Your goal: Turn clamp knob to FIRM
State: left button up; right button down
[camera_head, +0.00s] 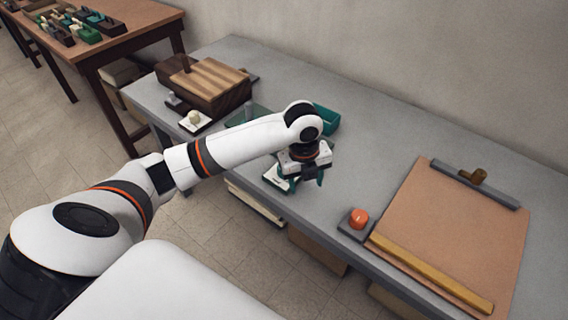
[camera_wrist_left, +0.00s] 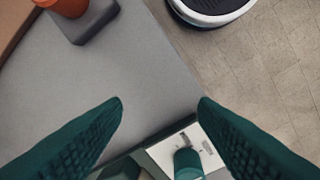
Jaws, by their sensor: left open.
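A green knob (camera_wrist_left: 187,162) stands on a white plate (camera_wrist_left: 207,142) with small dark markings, too small to read. In the head view the plate (camera_head: 272,177) lies at the table's front edge, partly hidden under my left gripper (camera_head: 302,181). In the left wrist view the two green fingers of my left gripper (camera_wrist_left: 161,101) are spread apart, with the knob low between them in the picture. I cannot tell whether a finger touches it. The knob's pointer setting cannot be read. My right gripper is not in view.
An orange button (camera_head: 358,217) on a grey base sits right of the gripper, beside a brown board (camera_head: 450,225) with a yellow strip (camera_head: 430,273). A teal tray (camera_head: 326,119) is behind the gripper. A striped wooden block (camera_head: 205,85) and a cream knob (camera_head: 193,117) stand left.

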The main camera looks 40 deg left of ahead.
pick_arm(q)
jog(key=w+a+r+m, duration=0.4)
jog(key=a+r, duration=0.5)
jog(key=shift+g+y, duration=0.3)
jog(key=shift+g, duration=0.1)
notch_tip(320, 180, down, 12)
jog(key=shift+s+f, duration=0.15)
